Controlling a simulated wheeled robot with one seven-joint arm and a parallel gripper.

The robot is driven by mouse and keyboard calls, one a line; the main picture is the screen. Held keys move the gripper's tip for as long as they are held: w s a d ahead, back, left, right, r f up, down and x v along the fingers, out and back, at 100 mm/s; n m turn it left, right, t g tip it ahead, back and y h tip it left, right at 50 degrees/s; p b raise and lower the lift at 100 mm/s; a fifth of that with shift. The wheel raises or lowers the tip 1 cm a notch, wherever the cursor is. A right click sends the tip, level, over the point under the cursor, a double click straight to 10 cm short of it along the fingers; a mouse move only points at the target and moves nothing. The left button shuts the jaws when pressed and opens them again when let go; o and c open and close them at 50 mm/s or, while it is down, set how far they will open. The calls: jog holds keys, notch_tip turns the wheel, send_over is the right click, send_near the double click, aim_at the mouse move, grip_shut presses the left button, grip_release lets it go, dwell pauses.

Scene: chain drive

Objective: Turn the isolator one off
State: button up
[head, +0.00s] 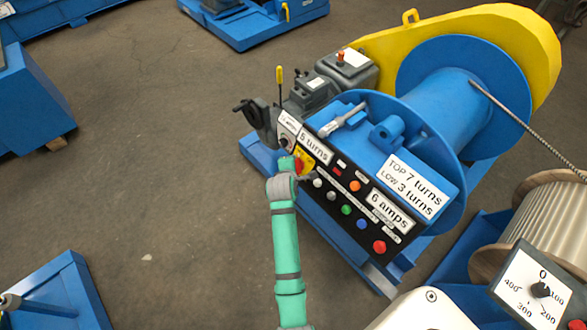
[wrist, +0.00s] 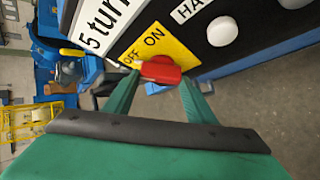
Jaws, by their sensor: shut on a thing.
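The isolator is a red rotary handle (wrist: 160,70) on a yellow plate (wrist: 176,45) marked OFF and ON. In the wrist view the handle's pale tip points left, close to the word OFF. My gripper (wrist: 157,82) has a green finger on each side of the handle and is shut on it. In the head view my gripper (head: 292,174) reaches the left end of the black control panel, partly covering the red handle (head: 299,165) and the yellow plate (head: 308,157).
The black panel (head: 335,195) carries several buttons beside the isolator, with a white knob (wrist: 222,32) nearby and a red button (head: 379,247) at the far end. The blue winch drum (head: 440,105) stands behind. Open floor (head: 160,150) lies to the left.

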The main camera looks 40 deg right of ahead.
jog(key=shift+w+r+n+g+y, duration=0.15)
jog(key=shift+n+g+y, duration=0.15)
jog(key=shift+n+g, duration=0.3)
jog(key=o, duration=1.1)
jog(key=v, duration=1)
jog(key=shift+s+a+r, duration=0.2)
jog(key=shift+s, duration=0.2)
jog(key=shift+w, duration=0.1)
